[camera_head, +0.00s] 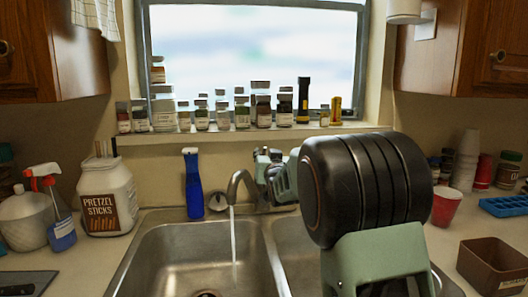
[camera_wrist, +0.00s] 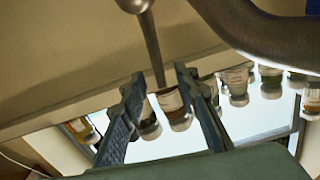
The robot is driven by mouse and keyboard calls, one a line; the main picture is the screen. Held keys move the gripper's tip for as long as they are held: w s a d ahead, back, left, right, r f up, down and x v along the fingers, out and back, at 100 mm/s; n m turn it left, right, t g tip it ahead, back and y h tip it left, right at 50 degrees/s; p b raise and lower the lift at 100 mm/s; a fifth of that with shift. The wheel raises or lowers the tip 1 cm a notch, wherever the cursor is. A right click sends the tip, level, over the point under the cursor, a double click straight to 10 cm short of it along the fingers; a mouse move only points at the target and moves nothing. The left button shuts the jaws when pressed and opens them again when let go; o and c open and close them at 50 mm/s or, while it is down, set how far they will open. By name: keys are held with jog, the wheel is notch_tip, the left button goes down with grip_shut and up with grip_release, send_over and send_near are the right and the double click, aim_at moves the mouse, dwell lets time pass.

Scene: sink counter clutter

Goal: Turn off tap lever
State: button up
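The tap (camera_head: 240,182) stands behind the double sink, and a stream of water (camera_head: 234,240) runs from its spout into the left basin. The grey curved spout (camera_wrist: 265,32) shows at upper right there. The lever is hard to make out in the head view.
A blue bottle (camera_head: 193,185) stands left of the tap. Several jars (camera_head: 242,112) line the window sill (camera_head: 225,135) behind. A pretzel jar (camera_head: 107,197) and spray bottle (camera_head: 60,215) are at left; a red cup (camera_head: 446,207) and brown box (camera_head: 492,266) at right.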

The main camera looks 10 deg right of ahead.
aim_at(265, 152)
jog(key=shift+w, duration=1.65)
jog(key=shift+c, duration=0.2)
grip_shut()
